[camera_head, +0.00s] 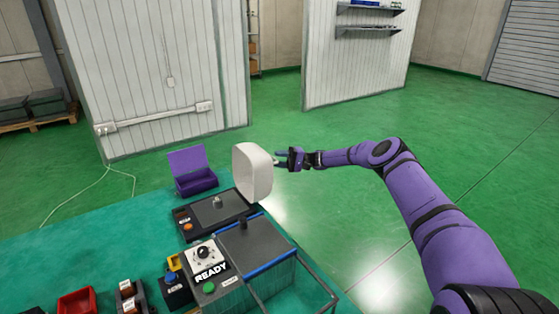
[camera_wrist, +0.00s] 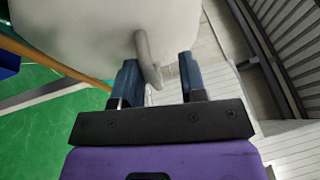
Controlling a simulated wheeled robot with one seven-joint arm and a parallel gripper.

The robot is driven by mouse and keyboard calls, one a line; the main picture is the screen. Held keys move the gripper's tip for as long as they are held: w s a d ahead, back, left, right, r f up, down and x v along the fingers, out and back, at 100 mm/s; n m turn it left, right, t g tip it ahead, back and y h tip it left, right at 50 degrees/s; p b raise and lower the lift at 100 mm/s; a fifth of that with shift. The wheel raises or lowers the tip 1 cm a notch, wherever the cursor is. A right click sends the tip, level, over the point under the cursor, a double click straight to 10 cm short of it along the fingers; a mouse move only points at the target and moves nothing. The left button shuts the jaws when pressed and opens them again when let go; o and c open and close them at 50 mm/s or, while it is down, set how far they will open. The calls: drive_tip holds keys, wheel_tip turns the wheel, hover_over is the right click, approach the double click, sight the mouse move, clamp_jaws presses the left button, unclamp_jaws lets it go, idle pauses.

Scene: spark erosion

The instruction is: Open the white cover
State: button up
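The white cover (camera_head: 252,172) stands tipped up, roughly upright, at the edge of a dark base unit (camera_head: 212,212) on the table. The base's top is exposed, with a small metal piece (camera_head: 218,202) on it. My gripper (camera_head: 279,159) is at the right side of the cover. In the wrist view the cover (camera_wrist: 85,22) fills the top left, and its curved handle (camera_wrist: 150,65) reaches between the fingers of my gripper (camera_wrist: 160,65). The fingers are apart, with a gap on the right side of the handle. The handle is nearer the left finger; contact there is unclear.
A grey-topped box (camera_head: 250,240) with a READY panel (camera_head: 208,268) stands in front of the cover. An open purple box (camera_head: 194,180) is behind left. A red bin (camera_head: 76,301) lies at front left. The green floor (camera_head: 330,130) behind and right of the table is clear.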

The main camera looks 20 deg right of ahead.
drive_tip(key=d+f, duration=0.1)
drive_tip(key=d, duration=0.9)
drive_tip(key=shift+s+d+f, duration=0.35)
drive_tip(key=shift+s, duration=0.1)
